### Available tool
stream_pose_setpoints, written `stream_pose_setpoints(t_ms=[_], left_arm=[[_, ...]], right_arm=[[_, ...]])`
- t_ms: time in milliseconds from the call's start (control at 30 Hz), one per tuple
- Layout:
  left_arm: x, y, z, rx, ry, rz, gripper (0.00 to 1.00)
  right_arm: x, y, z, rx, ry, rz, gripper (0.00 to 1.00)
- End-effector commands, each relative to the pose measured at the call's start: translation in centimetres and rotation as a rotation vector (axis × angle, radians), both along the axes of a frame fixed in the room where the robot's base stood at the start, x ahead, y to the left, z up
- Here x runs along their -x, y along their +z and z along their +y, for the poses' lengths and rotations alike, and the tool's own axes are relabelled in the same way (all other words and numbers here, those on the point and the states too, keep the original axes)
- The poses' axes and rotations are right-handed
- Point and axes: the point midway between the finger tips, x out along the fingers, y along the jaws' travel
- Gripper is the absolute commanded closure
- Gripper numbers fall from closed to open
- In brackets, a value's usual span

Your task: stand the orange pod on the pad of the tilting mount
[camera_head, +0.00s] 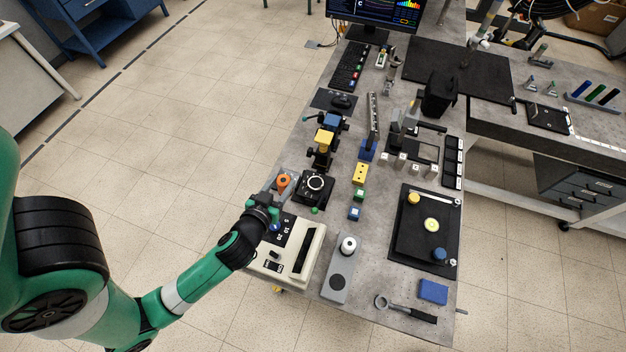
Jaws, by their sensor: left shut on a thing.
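The orange pod (284,181) is a small round orange piece with a darker centre, at the left edge of the table. My left gripper (281,185) reaches in from the lower left and is shut on the pod, with grey parts around it. Whether the pod is lifted clear of what is beneath cannot be told. Just right of it is a black square unit with a white ring on top (316,187), which looks like the tilting mount; a green knob shows at its front. My right gripper is not in view.
A cream instrument (288,252) stands close below my left gripper. A stage with yellow and blue blocks (324,140) stands behind. A grey box with a white knob (343,268) and a black plate with coloured pieces (411,240) lie to the right.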

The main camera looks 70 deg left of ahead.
Motion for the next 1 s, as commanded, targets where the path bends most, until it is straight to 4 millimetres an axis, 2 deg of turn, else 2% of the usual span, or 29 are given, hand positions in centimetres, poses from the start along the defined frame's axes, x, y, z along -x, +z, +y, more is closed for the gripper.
stream_pose_setpoints(t_ms=[167, 333, 400, 500, 667, 867, 1000], left_arm=[[-2.3, -0.9, 1.1, -0.002, 0.001, -0.002, 1.0], [-6.6, -3.2, 3.3, -0.002, 0.0, -0.002, 1.0], [-8.5, -4.1, 4.2, -0.002, -0.001, -0.002, 1.0], [-10.1, -7.0, 5.0, -0.001, -0.003, 0.0, 1.0], [-11.8, -9.2, 5.8, -0.001, -0.002, -0.001, 1.0], [-12.3, -9.6, 6.0, -0.002, -0.002, -0.001, 1.0], [-12.6, -12.1, 6.2, -0.001, -0.003, 0.001, 1.0]], right_arm=[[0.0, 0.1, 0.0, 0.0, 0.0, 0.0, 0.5], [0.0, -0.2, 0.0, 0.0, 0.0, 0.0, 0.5], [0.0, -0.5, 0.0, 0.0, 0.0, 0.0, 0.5], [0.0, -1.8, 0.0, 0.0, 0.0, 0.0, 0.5], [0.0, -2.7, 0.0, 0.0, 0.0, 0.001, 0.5], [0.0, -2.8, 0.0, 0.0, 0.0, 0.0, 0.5], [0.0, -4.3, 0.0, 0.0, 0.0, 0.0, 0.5]])
